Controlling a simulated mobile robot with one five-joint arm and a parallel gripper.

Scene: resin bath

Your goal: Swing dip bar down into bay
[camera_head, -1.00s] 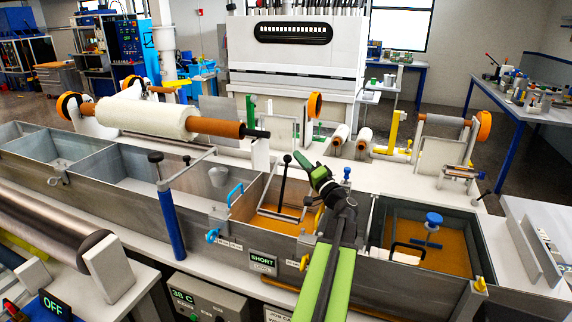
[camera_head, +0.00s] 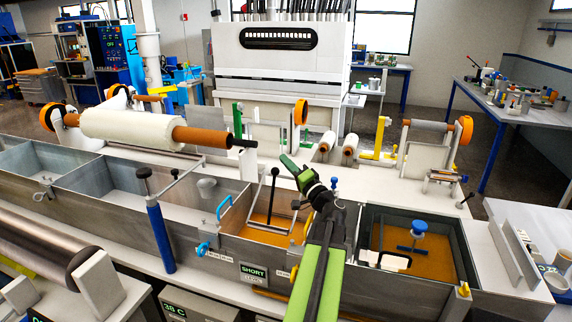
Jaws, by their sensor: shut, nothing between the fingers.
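The dip bar (camera_head: 296,207) is a thin grey frame at the SHORT bay (camera_head: 227,232), with a dark upright lever and black knob (camera_head: 275,172). Amber liquid shows in the bay around its lower part. I cannot tell how deep the bar sits. My gripper (camera_head: 285,159), green and black, is shut and empty. In the picture its tips lie just above and right of the knob. They appear apart from it. My forearm hides the bay's right end.
A second amber bay (camera_head: 375,222) with a blue-knobbed piece (camera_head: 419,229) lies right of my arm. A blue post (camera_head: 159,235) stands in front of the tank. A white roll (camera_head: 128,127) on an orange core lies behind the left bays.

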